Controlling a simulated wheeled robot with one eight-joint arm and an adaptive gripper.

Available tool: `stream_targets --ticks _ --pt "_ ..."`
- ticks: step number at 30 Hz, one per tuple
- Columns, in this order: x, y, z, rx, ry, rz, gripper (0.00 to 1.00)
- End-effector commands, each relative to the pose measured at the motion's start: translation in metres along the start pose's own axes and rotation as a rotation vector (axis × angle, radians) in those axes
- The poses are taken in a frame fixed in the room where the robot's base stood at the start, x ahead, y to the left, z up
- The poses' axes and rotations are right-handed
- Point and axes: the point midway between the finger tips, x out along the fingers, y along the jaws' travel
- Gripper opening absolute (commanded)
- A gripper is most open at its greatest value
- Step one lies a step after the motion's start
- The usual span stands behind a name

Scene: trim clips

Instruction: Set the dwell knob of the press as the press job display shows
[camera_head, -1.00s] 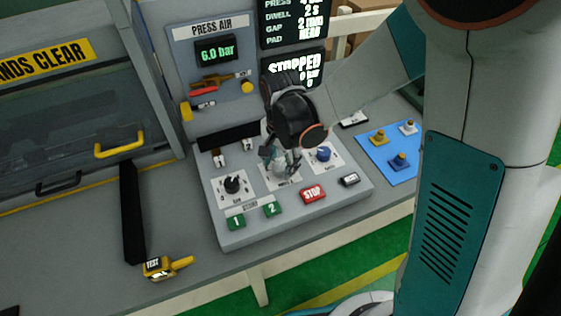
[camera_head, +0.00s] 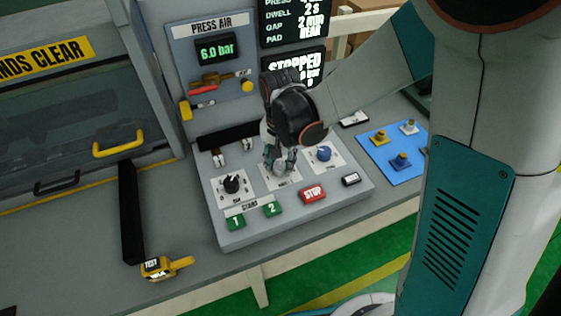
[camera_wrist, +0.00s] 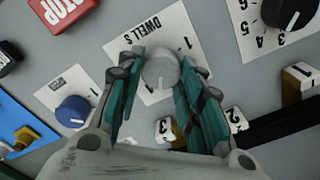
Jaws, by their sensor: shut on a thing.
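The dwell knob (camera_wrist: 161,70) is a pale grey round knob on a white plate lettered "DWELL S" (camera_wrist: 140,42) in the wrist view. My gripper (camera_wrist: 160,82) is shut on it, one teal-padded finger on each side. In the head view my gripper (camera_head: 281,163) comes down over the middle plate of the control panel and hides most of the knob. The press job display (camera_head: 293,18) at the top reads DWELL 2 s, with GAP and PAD lines below. The knob's setting cannot be read clearly; a "1" shows beside it.
A black knob (camera_head: 231,184) stands left of my gripper and a blue knob (camera_head: 323,153) right of it. The red STOP button (camera_head: 312,194) and green start buttons (camera_head: 236,222) lie in front. A display reads STOPPED (camera_head: 293,68). A blue mat (camera_head: 380,143) lies right.

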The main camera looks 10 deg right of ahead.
Motion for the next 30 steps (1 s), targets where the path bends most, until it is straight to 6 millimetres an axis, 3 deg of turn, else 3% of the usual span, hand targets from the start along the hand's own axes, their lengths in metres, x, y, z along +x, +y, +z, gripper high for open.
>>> stream_targets --ticks 30 --pt "0.0006 -0.0030 0.0017 -0.966 0.000 0.000 0.10"
